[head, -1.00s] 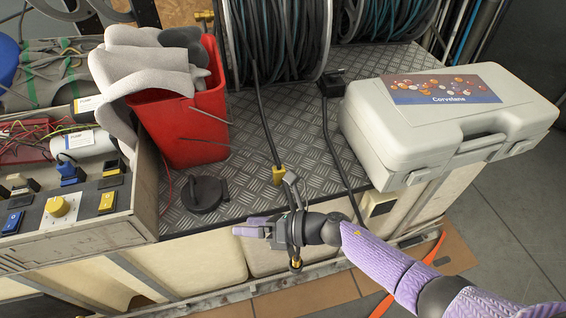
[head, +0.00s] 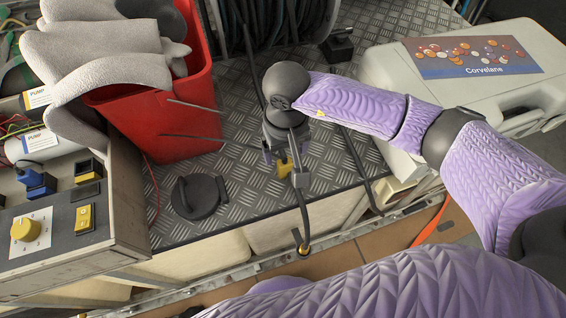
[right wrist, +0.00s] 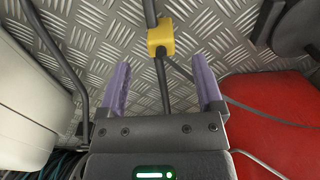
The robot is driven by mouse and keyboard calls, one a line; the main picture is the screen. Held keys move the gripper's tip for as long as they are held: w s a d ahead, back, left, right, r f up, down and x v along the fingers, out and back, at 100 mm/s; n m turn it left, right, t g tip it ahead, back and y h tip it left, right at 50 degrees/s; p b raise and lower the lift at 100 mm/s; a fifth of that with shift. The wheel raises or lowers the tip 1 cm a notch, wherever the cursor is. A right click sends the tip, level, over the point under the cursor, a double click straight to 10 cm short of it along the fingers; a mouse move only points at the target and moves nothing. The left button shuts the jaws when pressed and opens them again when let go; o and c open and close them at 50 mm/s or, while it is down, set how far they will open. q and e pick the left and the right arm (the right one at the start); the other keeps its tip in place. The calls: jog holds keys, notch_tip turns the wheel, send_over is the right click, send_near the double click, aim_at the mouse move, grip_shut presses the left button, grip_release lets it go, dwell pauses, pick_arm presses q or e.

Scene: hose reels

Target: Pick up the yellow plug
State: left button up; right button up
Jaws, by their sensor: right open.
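The yellow plug (head: 284,166) sits on the diamond-plate top near its front edge, at the end of a dark cable from the reel. My right gripper (head: 285,157) points down over it, and its wrist and fingers partly hide the plug and cable in the head view. In the right wrist view the plug (right wrist: 160,37) lies just beyond the fingertips, roughly centred between the two purple fingers. The fingers (right wrist: 160,64) are apart with a cable running through the gap. Nothing is gripped. My left gripper is not in view.
A red bin (head: 170,120) with grey cloths stands left. A black round lid (head: 200,196) lies in front of it. A grey case (head: 400,68) is at right.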

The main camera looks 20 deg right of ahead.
aim_at(285, 162)
notch_tip(285, 162, down, 4)
jog(key=shift+w+f+b, duration=0.1)
jog(key=shift+f+b, duration=0.05)
jog(key=shift+b, duration=0.55)
jog(key=shift+f, duration=0.4)
jog(key=shift+c, duration=1.6)
jog(key=c, duration=0.7)
grip_shut()
